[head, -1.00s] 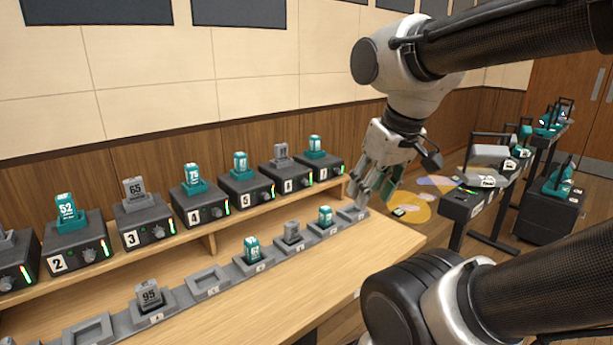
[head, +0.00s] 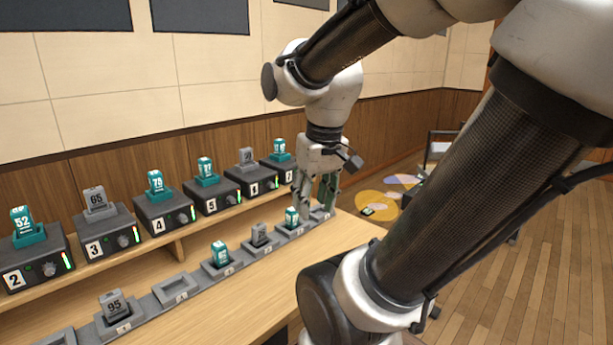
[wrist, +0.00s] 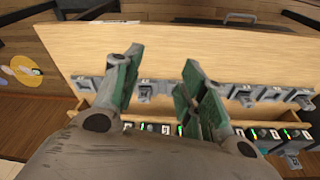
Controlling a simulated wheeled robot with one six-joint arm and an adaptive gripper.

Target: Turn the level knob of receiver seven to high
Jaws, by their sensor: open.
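Receiver seven appears to be the dark box (head: 282,170) at the far end of the raised shelf, with a teal pack standing in its top. Its number is only partly visible, and its knob is hidden behind my gripper in the head view. My gripper (head: 315,207) points down over the far end of the desk, in front of that box. It is open and empty. In the wrist view my gripper's fingers (wrist: 163,62) stand apart above the wooden desk. Receiver fronts with knobs and green lights show along the lower part there, too small to identify surely.
Several other numbered receivers, such as receiver five (head: 213,193) and receiver four (head: 165,211), line the shelf. A row of grey charging cradles (head: 175,288) runs along the desk (head: 240,310), some holding packs. Open floor (head: 490,260) lies to the right.

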